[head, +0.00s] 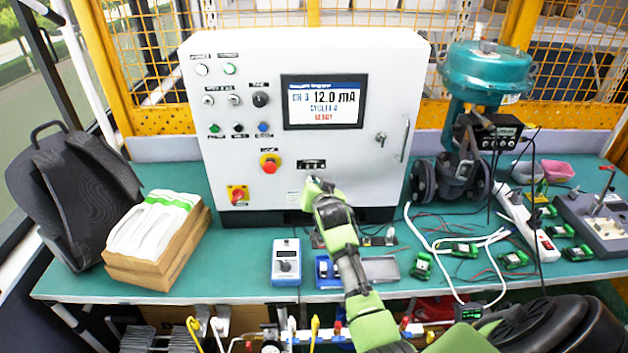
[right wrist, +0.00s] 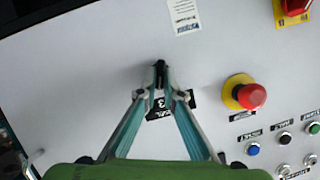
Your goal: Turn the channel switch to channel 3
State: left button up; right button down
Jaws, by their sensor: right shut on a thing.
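The white control cabinet (head: 235,120) stands on the green bench. Its screen (head: 322,101) reads CH 3, 12.0 mA, with a cycle line and a red READY below. The channel switch (right wrist: 159,70) is a small black knob low on the panel. My right gripper (head: 316,185) reaches up to it and mostly hides it in the head view. In the right wrist view my right gripper (right wrist: 160,96) has its fingertips closed around the knob. The black label plate (head: 312,164) sits just above the gripper, and a 3 shows on it in the wrist view. My left gripper is not in view.
A red emergency stop (head: 269,163) on a yellow base is left of the label, with several buttons and knobs above. A red-yellow rotary switch (head: 238,195) is lower left. A blue-white box (head: 286,262) stands in front. The teal valve actuator (head: 484,75) is at right.

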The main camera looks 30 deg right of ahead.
jog(key=shift+r+n, duration=0.1)
jog(key=shift+n, duration=0.3)
jog(key=c, duration=2.2)
grip_release()
jog(key=shift+w, duration=0.1)
jog(key=shift+w+f, duration=0.2)
jog(key=v, duration=1.2)
jog(key=shift+a, duration=0.1)
